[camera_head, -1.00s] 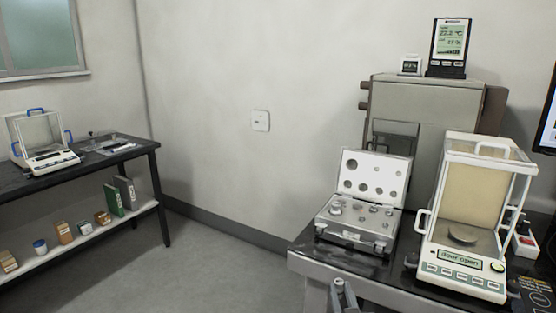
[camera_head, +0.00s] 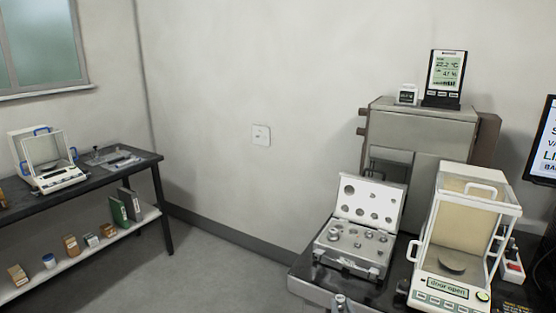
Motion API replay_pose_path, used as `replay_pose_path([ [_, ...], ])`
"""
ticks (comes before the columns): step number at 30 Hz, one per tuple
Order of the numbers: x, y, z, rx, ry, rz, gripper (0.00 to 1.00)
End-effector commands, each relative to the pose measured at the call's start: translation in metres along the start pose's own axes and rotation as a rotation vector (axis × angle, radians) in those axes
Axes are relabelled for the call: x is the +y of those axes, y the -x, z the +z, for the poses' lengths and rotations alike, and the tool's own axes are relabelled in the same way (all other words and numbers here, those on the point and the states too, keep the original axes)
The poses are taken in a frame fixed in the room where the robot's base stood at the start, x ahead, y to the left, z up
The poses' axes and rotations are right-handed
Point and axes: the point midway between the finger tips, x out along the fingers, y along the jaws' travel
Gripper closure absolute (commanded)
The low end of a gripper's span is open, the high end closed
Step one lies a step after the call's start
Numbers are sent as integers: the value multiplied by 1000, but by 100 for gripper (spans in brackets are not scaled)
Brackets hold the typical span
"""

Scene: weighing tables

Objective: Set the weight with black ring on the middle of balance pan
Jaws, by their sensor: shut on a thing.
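The near balance (camera_head: 447,292) stands on the dark table at the right, with a glass draft shield and a display reading "door open". Its round balance pan (camera_head: 452,262) shows inside and looks bare. My gripper (camera_head: 339,302) shows only at the bottom edge, in front of the weight case and left of the balance. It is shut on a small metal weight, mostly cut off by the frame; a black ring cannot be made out. An open weight case (camera_head: 352,262) left of the balance holds several silver weights.
The dark table (camera_head: 312,283) carries the case and balance. A grey cabinet (camera_head: 430,130) with a weather display (camera_head: 444,77) stands behind. A monitor (camera_head: 541,140) is at the right edge. A second balance (camera_head: 58,180) stands on the far left bench. Floor between is clear.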

Motion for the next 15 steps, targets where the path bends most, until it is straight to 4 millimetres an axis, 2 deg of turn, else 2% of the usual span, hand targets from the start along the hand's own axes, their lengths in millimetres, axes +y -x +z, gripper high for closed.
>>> replay_pose_path([
  [9,0,10,-56,9,0,0,100],
  [15,0,10,-64,1,0,0,100],
])
